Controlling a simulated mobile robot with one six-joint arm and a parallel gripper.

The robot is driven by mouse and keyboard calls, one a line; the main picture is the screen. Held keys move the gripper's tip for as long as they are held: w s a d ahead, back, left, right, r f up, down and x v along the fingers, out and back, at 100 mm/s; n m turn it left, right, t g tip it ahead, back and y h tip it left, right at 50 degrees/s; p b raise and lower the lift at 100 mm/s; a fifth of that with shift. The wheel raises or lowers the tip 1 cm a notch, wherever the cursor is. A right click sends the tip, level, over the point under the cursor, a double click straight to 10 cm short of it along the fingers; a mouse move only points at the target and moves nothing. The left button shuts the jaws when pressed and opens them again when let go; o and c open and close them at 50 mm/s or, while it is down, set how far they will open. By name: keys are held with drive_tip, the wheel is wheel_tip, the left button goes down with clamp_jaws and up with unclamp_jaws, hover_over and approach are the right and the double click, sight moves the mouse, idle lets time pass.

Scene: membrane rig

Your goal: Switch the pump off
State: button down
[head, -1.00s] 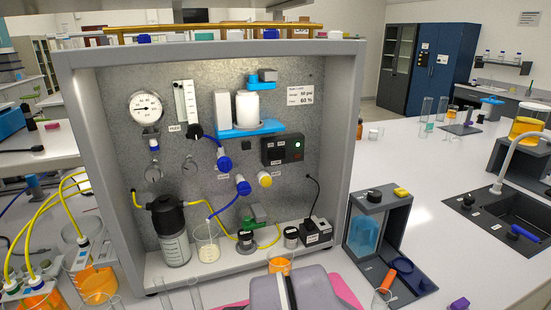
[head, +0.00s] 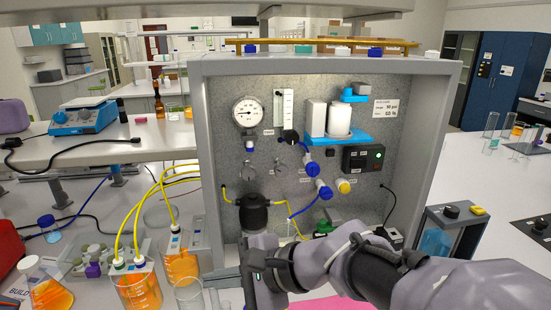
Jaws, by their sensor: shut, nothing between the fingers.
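The black switch box (head: 363,158) is on the back panel of the grey rig, right of centre, with a small green light lit on its right side. Its labels are too small to read. A blue bracket (head: 352,138) just above carries white cylinders (head: 339,119), which may be the pump; I cannot tell. My arm hides much of the rig's floor.
The pressure gauge (head: 248,112) is upper left. The rig's side walls (head: 441,150) and top edge bound the space. Orange-filled beakers (head: 139,290) with yellow tubes stand at left.

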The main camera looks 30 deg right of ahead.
drive_tip(key=w+d+r+m+t, duration=0.3)
drive_tip(key=w+d+m, duration=0.2)
drive_tip(key=d, duration=0.2)
drive_tip(key=m+t+h+p, duration=0.3)
drive_tip(key=m+t+h, duration=0.1)
drive_tip(key=m+h, duration=1.45)
approach(364, 161)
drive_tip(key=shift+m+y, duration=0.55)
drive_tip(key=shift+y, duration=0.4)
drive_tip(key=x, duration=0.6)
drive_tip(key=shift+w+d+r+b, duration=0.15)
drive_tip(key=shift+d+r+b, duration=0.25)
drive_tip(key=shift+d, duration=0.15)
